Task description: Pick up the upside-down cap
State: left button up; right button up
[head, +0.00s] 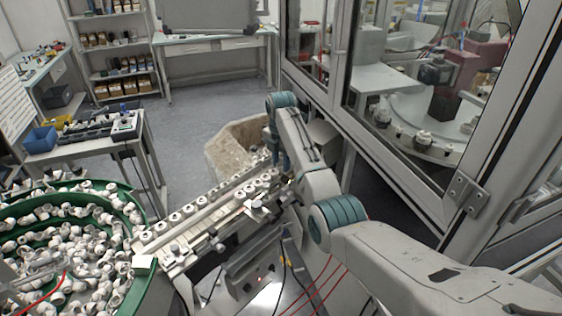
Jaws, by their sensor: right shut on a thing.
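A row of white caps (189,210) sits on a slanted feed track (168,256) in the middle of the head view. My right arm comes in from the lower right and bends over the far end of this track. My right gripper (281,165) points down there and is shut on a cap. The held cap is too small and too covered by the gripper to make out, so I cannot tell which way up it is. My left gripper is not in view.
A green round bowl (133,200) full of loose white caps stands at the left. A stone-coloured bin (226,146) stands behind the track. A glazed machine frame (390,170) stands close to my right arm. A small table with a blue bin (40,140) is at the back left.

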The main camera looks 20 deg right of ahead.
jog(key=shift+r, duration=0.15)
jog(key=shift+r, duration=3.35)
jog(key=shift+f, duration=0.1)
